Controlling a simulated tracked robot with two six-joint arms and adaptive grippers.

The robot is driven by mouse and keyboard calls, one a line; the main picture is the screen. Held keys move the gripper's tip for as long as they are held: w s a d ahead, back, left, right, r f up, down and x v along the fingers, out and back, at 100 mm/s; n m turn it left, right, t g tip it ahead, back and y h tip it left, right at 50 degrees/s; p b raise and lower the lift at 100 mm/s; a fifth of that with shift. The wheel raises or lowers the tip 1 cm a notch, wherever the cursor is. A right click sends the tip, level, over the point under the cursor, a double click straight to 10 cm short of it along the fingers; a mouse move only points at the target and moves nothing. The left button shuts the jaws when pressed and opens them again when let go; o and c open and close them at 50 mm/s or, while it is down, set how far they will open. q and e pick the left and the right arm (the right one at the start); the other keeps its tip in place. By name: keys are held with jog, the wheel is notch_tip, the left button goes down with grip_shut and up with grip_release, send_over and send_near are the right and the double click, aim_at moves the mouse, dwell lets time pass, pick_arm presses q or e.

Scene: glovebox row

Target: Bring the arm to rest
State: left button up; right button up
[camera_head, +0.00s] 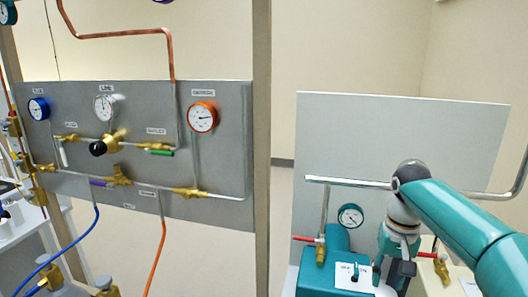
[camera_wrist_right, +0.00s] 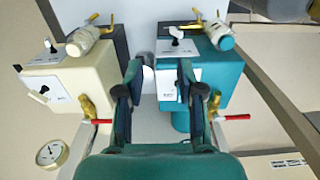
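My right gripper (camera_head: 396,270) points down at the lower right of the head view, at the right side of a teal box (camera_head: 332,280). In the right wrist view the right gripper (camera_wrist_right: 157,74) has its two dark fingers apart, with nothing held between them. The teal box (camera_wrist_right: 215,75) lies beyond the right finger there, and a cream box (camera_wrist_right: 85,80) lies beyond the left finger. I cannot tell whether the fingers touch either box. My left gripper is in neither view.
A horizontal pipe (camera_head: 345,182) runs behind my right arm. A pressure gauge (camera_head: 350,216) and a red-handled valve (camera_head: 308,239) stand by the teal box. A grey gauge panel (camera_head: 225,150) and an upright post (camera_head: 262,140) are to the left. Another red-handled valve (camera_wrist_right: 96,121) is by the cream box.

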jog(key=s+a+f+g+y, duration=0.15)
jog(key=s+f, duration=0.25)
jog(key=f, duration=0.5)
jog(key=s+a+f+n+g, duration=0.15)
jog(key=s+f, duration=0.25)
jog(key=f, duration=0.5)
jog(key=s+a+f+g, duration=0.2)
jog(key=s+f, duration=0.1)
jog(key=f, duration=0.6)
jog(key=s+a+f+t+y, duration=0.1)
jog(key=s+a+f, duration=0.45)
jog(key=s, duration=0.35)
jog(key=s+a+f+t+y, duration=0.1)
jog(key=s+a+f+y, duration=0.1)
jog(key=s+a+f, duration=0.35)
jog(key=t, duration=0.1)
jog(key=w+d+f+t, duration=0.1)
jog(key=t, duration=0.1)
jog(key=shift+w+d+f+m+t+h, duration=0.25)
jog(key=shift+d+t, duration=0.05)
jog(key=shift+d, duration=0.05)
